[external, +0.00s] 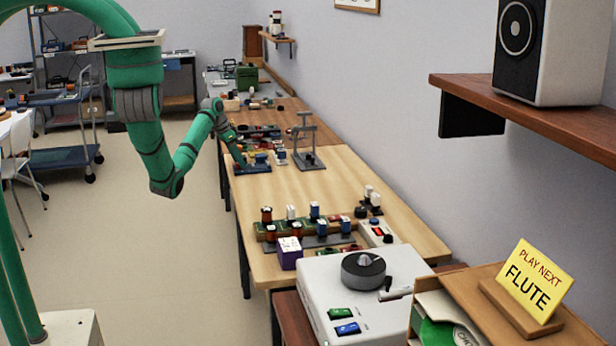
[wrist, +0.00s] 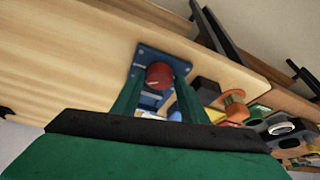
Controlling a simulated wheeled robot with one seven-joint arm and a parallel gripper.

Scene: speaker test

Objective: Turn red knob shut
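The red knob (wrist: 159,75), round with a pale mark on its face, sits on a blue plate (wrist: 147,55) in the wrist view. My gripper (wrist: 160,82) has its two green fingers apart, one to each side of the knob. Thin gaps seem to show between the fingers and the knob; whether either finger touches it I cannot tell. In the external view my gripper (external: 243,163) reaches down to the blue plate (external: 262,170) on the wooden bench. The knob is too small or hidden there to make out.
A grey metal stand (external: 306,150) stands just right of the plate on the bench (external: 330,190). Orange, black and green parts crowd the right of the knob in the wrist view, near an orange part (wrist: 233,103). Bare wood lies left of the plate.

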